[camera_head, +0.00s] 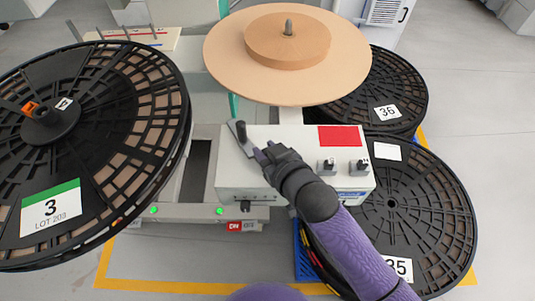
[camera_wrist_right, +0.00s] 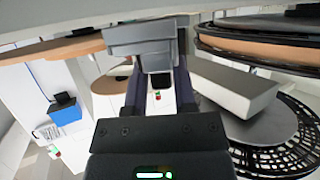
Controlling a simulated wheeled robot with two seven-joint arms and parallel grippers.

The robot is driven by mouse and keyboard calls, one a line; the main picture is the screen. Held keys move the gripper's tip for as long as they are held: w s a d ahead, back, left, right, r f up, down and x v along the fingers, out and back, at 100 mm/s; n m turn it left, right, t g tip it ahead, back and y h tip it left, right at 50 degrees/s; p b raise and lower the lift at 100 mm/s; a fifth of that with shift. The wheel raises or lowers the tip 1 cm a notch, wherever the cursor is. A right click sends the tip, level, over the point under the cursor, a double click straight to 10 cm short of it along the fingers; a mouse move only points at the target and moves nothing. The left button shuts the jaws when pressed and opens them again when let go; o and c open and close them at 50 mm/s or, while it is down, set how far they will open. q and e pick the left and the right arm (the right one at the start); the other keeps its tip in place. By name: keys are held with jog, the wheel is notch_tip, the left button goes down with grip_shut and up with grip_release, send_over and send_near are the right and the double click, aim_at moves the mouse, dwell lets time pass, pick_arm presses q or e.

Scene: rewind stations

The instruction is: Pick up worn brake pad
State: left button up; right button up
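I cannot surely identify the worn brake pad. In the head view, a narrow grey plate (camera_head: 237,143) with an upright black knob (camera_head: 241,132) sits at the left end of the white machine box (camera_head: 230,178). My right gripper (camera_head: 262,150) is just right of this plate, low over the box top, with its fingers apart. In the right wrist view, a grey block (camera_wrist_right: 140,37) with a smaller lower part lies at the far end of my right gripper (camera_wrist_right: 158,82). Whether the fingers touch it cannot be told. My left gripper is not in view.
A large black reel (camera_head: 105,85) marked 3 stands at the left. A tan disc (camera_head: 222,62) with a spindle overhangs behind the box. Black reels marked 36 (camera_head: 410,82) and 35 (camera_head: 440,190) lie at the right. Two switches and a red panel (camera_head: 340,136) are on the box.

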grip_shut()
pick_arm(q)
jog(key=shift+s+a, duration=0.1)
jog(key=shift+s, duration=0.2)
